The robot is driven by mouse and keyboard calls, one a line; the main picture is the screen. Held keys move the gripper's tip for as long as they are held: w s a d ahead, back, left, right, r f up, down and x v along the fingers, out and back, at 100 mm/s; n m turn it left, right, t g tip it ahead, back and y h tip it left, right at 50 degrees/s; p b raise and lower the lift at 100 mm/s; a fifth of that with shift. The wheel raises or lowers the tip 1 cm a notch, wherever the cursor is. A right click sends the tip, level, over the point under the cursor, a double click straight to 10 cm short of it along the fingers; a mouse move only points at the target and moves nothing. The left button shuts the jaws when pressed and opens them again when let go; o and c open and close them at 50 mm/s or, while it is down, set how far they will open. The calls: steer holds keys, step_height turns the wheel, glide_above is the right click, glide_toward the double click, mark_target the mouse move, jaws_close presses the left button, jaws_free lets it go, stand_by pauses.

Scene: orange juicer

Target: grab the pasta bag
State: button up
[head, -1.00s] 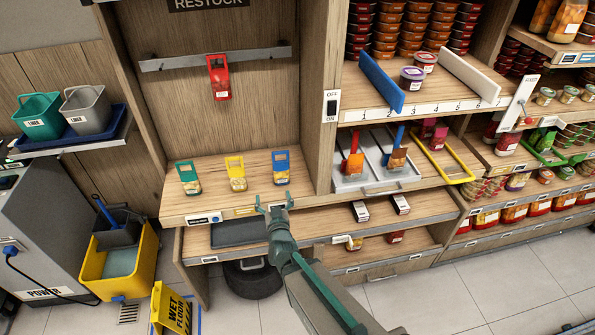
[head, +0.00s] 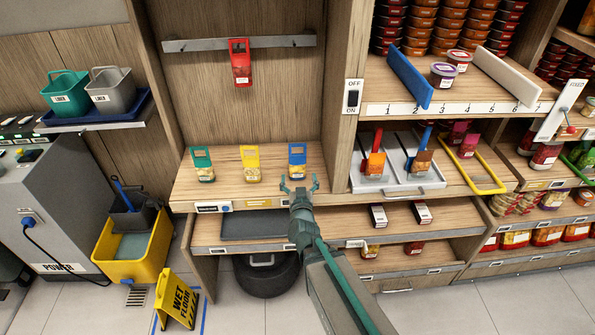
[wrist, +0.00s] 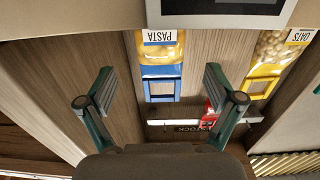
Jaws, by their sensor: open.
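The pasta bag (head: 297,162) has a blue top with a handle opening and stands upright on the wooden shelf, the rightmost of three bags. In the wrist view, which is upside down, its "PASTA" label and yellow pasta (wrist: 160,52) show at the top centre. My gripper (head: 299,184) is open and empty just in front of the bag, at the shelf's front edge. In the wrist view the two fingers (wrist: 160,84) are spread wide, with the blue top between them across the picture. No contact with the bag shows.
A yellow-topped bag labelled oats (wrist: 268,60) stands left of the pasta in the head view (head: 250,163), with a green-topped bag (head: 202,164) further left. A red bag (head: 240,65) hangs on a rail above. A wooden divider (head: 339,90) rises to the right.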

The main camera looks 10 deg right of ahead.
mark_target(298, 167)
steer(key=shift+w+d+r+p, duration=0.15)
steer(key=shift+w+p, duration=0.3)
steer(key=shift+w, duration=0.6)
steer(key=shift+w+d+p, duration=0.15)
steer(key=shift+w+p, duration=0.25)
steer(key=shift+w, duration=0.6)
steer(key=shift+w+d+r+p, duration=0.15)
steer(key=shift+w+p, duration=0.3)
steer(key=shift+w, duration=0.6)
steer(key=shift+c, duration=0.2)
steer(key=c, duration=1.2)
